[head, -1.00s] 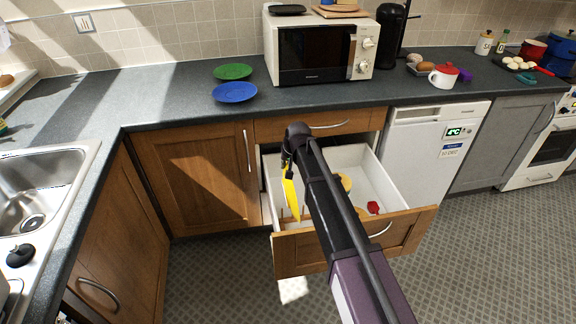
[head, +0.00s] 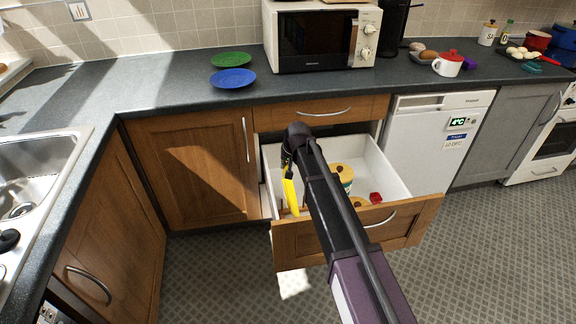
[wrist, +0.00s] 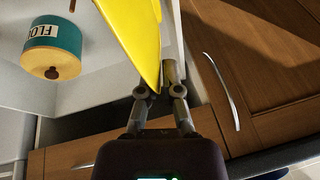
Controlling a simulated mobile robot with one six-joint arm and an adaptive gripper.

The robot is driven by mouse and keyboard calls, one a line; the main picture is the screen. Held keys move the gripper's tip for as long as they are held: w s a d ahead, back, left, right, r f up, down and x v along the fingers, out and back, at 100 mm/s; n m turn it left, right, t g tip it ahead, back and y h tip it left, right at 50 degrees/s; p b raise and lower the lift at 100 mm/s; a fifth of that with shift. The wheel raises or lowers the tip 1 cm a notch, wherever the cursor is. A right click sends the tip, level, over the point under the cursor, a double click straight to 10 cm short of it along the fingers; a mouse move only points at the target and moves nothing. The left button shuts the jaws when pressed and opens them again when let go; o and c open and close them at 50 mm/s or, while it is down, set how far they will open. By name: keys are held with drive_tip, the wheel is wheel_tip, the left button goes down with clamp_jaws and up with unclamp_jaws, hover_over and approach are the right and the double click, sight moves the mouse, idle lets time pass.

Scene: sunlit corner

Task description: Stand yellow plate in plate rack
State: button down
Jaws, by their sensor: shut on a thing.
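The yellow plate (head: 290,195) hangs nearly edge-on from my gripper (head: 287,163), over the left part of the open drawer (head: 400,184) in the head view. In the wrist view my gripper (wrist: 160,92) is shut on the rim of the yellow plate (wrist: 135,30), which rises up and out of the frame. I cannot make out the plate rack; my arm and the plate hide part of the drawer's inside.
In the drawer stand a teal-labelled flour canister (wrist: 52,47) and a small red item (head: 376,197). A green plate (head: 231,59) and a blue plate (head: 233,78) lie on the counter left of the microwave (head: 322,37). The counter's left stretch is clear.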

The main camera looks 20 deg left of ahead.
drive_tip(key=shift+f+b, duration=2.7)
drive_tip(key=shift+f, duration=0.2)
drive_tip(key=c, duration=0.7)
unclamp_jaws()
drive_tip(key=shift+s+r, duration=0.1)
